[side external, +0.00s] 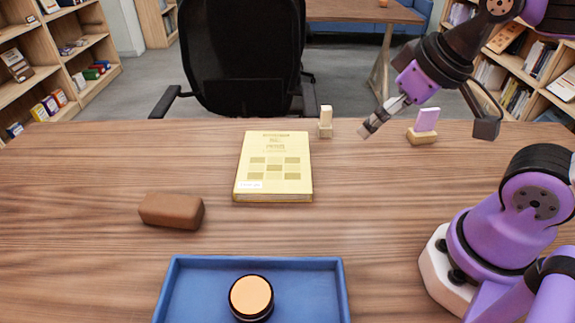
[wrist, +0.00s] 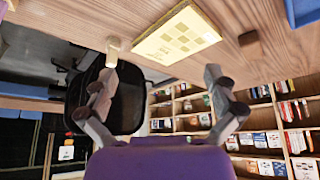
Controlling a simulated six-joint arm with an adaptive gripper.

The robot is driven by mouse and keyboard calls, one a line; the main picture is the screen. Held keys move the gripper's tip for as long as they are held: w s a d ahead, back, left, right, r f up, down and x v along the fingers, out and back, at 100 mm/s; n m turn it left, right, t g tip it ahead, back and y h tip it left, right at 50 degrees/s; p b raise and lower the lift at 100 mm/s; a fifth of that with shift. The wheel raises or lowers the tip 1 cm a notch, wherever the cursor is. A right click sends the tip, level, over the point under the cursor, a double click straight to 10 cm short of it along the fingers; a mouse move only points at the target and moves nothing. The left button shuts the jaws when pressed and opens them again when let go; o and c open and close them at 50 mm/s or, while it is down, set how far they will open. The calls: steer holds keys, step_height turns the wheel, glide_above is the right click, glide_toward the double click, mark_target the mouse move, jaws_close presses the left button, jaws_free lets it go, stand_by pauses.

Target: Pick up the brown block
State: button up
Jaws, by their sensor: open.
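The brown block (side external: 171,210) lies flat on the wooden table, left of the yellow book and behind the blue tray in the side view. It also shows in the wrist view (wrist: 249,38), at the upper right beyond the book. My gripper (side external: 428,122) is open and empty, raised over the far right of the table, well away from the brown block. Its two spread fingers show in the wrist view (wrist: 157,80), with nothing held between them.
A yellow book (side external: 274,165) lies mid-table. A blue tray (side external: 205,290) at the front holds a round, dark-rimmed item (side external: 251,297). A small cream piece (side external: 325,121) and a pink block on a wooden base (side external: 426,120) stand near the far edge. A black chair (side external: 240,55) stands behind.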

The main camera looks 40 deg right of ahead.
steer(key=n+g+y, duration=0.1)
steer(key=n+y, duration=0.4)
steer(key=n, duration=0.2)
glide_above(171, 202)
steer(key=s+d, duration=0.4)
step_height(171, 202, down, 7)
steer(key=shift+g, duration=0.3)
steer(key=x, duration=0.5)
steer(key=shift+w+f, duration=0.15)
steer(key=x, duration=0.6)
steer(key=shift+w+d, duration=0.1)
steer(key=shift+d, duration=0.05)
steer(key=c, duration=1.5)
